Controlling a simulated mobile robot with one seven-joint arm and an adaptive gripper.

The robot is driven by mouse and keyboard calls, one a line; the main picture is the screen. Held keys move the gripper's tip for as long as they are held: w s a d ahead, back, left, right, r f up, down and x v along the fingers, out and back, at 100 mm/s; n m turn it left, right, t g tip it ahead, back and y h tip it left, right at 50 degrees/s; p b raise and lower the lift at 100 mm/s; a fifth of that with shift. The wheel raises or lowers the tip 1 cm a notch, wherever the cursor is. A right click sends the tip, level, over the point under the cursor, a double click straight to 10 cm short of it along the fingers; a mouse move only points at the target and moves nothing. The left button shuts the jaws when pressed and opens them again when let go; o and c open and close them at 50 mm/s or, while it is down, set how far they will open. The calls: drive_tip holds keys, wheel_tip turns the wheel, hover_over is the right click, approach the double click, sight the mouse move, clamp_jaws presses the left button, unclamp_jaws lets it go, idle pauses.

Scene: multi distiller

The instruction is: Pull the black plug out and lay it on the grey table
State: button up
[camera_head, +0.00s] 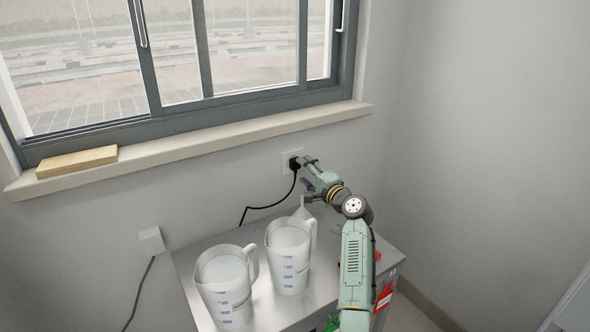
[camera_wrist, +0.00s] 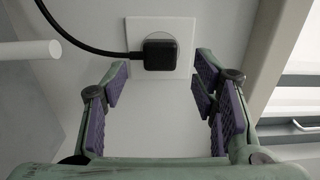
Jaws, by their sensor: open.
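The black plug (camera_head: 295,163) sits in the white wall socket (camera_head: 287,156) under the window sill, with its black cable (camera_head: 262,207) hanging down to the left behind the table. The plug also shows in the wrist view (camera_wrist: 159,54), against the white socket plate (camera_wrist: 178,24). My gripper (camera_head: 305,172) is close to the wall beside the plug. In the wrist view my gripper (camera_wrist: 158,82) is open, its purple pads apart, with the plug between and just beyond the fingertips; I cannot tell whether they touch it. The grey table (camera_head: 205,243) stands below the socket.
Two white measuring jugs stand on the table, one at the left (camera_head: 226,290) and one nearer the middle (camera_head: 289,262). A white box (camera_head: 151,241) with a cable is on the wall at left. A wooden block (camera_head: 77,162) lies on the window sill (camera_head: 200,147).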

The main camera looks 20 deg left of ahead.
sight(297, 165)
drive_tip(key=b+x, duration=0.2)
drive_tip(key=x, duration=0.1)
drive_tip(key=shift+w+a+f, duration=0.15)
drive_tip(key=shift+a+f, duration=0.05)
drive_tip(key=shift+w+a+r+b, duration=0.2)
drive_tip(key=shift+w+a+b, duration=0.15)
drive_tip(key=shift+a+b, duration=0.05)
idle(0.7)
drive_tip(key=shift+c, duration=0.5)
clamp_jaws()
drive_tip(key=shift+d, duration=0.1)
idle(0.3)
drive_tip(key=shift+p+v, duration=1.75)
drive_tip(key=shift+v, duration=1.15)
drive_tip(key=shift+s, duration=0.1)
